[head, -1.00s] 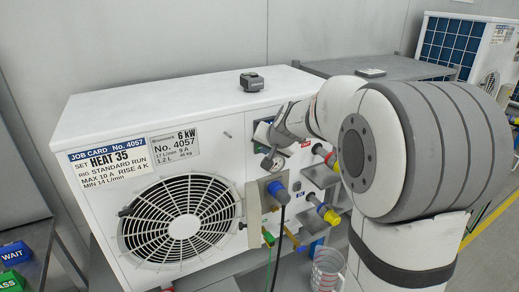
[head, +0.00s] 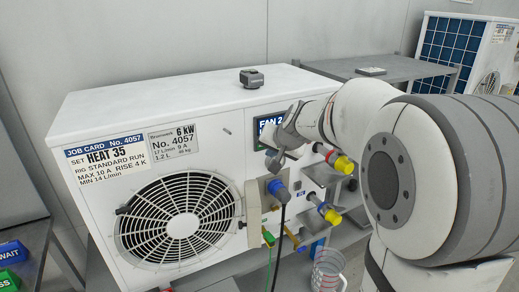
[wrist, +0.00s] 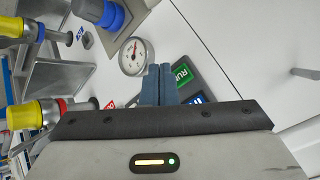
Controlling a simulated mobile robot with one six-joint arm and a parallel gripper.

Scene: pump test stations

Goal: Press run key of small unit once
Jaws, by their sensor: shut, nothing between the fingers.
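The white unit (head: 215,110) bears a 6 kW plate and a job card No. 4057. Its display (head: 267,124) shows "FAN 2", partly hidden behind my arm. In the wrist view a dark key panel carries a green RUN key (wrist: 182,75) and a blue key (wrist: 197,100), both partly covered. My gripper (wrist: 157,72) is shut and empty, its blue-grey fingertips just left of the RUN key in the picture. I cannot tell whether they touch the panel. In the head view my gripper (head: 274,158) is at the unit's front, below the display.
A round gauge (wrist: 133,57) lies just left of the fingertips. Blue and yellow pipe fittings (head: 328,212) stick out right of the panel. A measuring jug (head: 327,268) stands below. A small dark device (head: 252,79) sits on top. Another unit (head: 468,45) stands back right.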

